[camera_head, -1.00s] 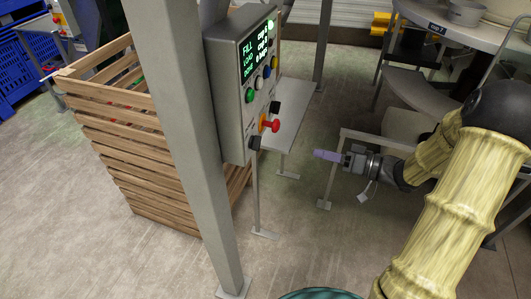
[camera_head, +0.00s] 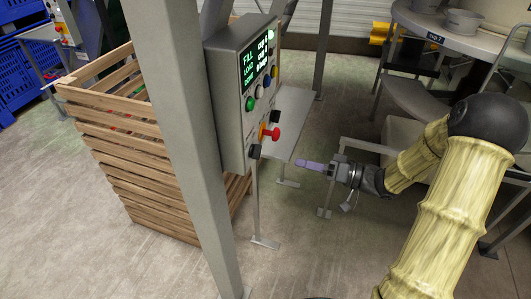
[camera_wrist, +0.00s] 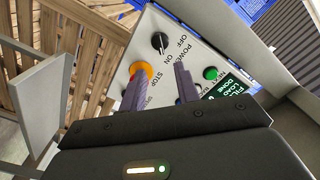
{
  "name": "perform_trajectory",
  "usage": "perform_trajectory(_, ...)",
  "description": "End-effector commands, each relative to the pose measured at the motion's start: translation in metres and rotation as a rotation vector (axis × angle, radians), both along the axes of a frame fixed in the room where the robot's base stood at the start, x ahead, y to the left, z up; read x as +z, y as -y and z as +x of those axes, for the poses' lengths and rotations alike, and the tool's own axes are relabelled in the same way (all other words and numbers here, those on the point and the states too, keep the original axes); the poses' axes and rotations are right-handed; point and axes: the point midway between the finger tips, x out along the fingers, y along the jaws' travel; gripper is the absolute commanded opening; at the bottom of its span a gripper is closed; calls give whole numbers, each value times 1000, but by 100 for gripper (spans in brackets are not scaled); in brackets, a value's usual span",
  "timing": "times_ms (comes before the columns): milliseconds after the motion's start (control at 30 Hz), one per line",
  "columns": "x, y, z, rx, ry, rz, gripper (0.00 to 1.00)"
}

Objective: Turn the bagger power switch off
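The power switch is a black knob (camera_wrist: 158,42) on the grey control panel (camera_wrist: 190,50), beside the printed words OFF, POWER and ON. In the head view it is the black knob (camera_head: 254,151) at the panel's lower left. I cannot tell surely which word it points at. My gripper (camera_head: 299,164) is to the right of the panel in the head view, apart from it and pointing at it. In the wrist view my gripper (camera_wrist: 160,70) has its two fingers spread with nothing between them. The knob is ahead of the gap.
The orange-red stop button (camera_wrist: 141,72), seen as red (camera_head: 273,133) in the head view, protrudes close to the knob, partly behind one finger. A green button (camera_wrist: 210,73) and a lit display (camera_head: 258,57) are on the panel. A grey post (camera_head: 185,140) and wooden crate (camera_head: 125,140) stand left.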

Motion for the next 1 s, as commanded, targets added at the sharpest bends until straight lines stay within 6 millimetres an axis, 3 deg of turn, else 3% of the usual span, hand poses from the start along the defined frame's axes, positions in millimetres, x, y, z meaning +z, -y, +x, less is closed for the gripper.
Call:
perform_trajectory(600,0,-98,35,1,-1,0,32)
perform_trajectory(1000,0,-108,39,0,0,0,32)
